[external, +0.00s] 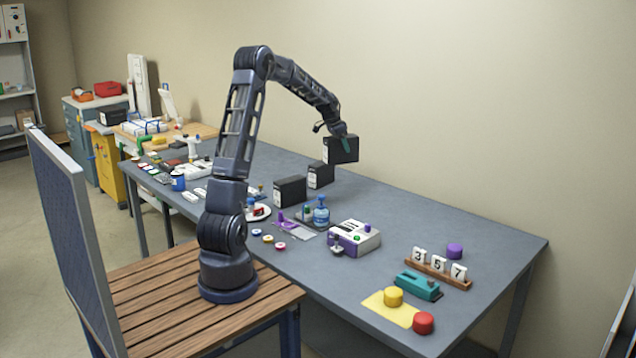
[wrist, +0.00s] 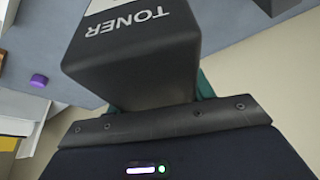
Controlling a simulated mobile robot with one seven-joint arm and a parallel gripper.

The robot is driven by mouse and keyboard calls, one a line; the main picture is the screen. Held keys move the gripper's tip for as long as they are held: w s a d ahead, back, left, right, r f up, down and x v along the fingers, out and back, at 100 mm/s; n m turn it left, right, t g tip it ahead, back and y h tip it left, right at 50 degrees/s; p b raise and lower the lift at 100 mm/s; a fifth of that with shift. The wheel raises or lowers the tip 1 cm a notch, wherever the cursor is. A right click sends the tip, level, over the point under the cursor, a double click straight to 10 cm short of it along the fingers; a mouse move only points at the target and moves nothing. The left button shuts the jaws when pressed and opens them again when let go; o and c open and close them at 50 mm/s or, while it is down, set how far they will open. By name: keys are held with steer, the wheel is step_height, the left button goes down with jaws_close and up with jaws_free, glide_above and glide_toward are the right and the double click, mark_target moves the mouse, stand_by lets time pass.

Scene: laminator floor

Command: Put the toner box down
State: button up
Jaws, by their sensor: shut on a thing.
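A black toner box (external: 341,149) is held in my gripper (external: 345,140), up above the back part of the grey table. Two similar black boxes stand on the table below and to the left: a larger one (external: 290,190) and a smaller one (external: 320,176). The held box appears clear of both.
The grey table (external: 450,226) has bare room right of the held box, along the wall. A white and purple device (external: 354,237), a blue bottle (external: 321,212), a number rack (external: 438,268), a purple cylinder (external: 454,251) and a teal device (external: 418,285) stand nearer the front.

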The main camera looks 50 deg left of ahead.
step_height(320, 180, down, 20)
steer(key=shift+r, duration=0.15)
stand_by(0.5)
steer(key=o, duration=1.3)
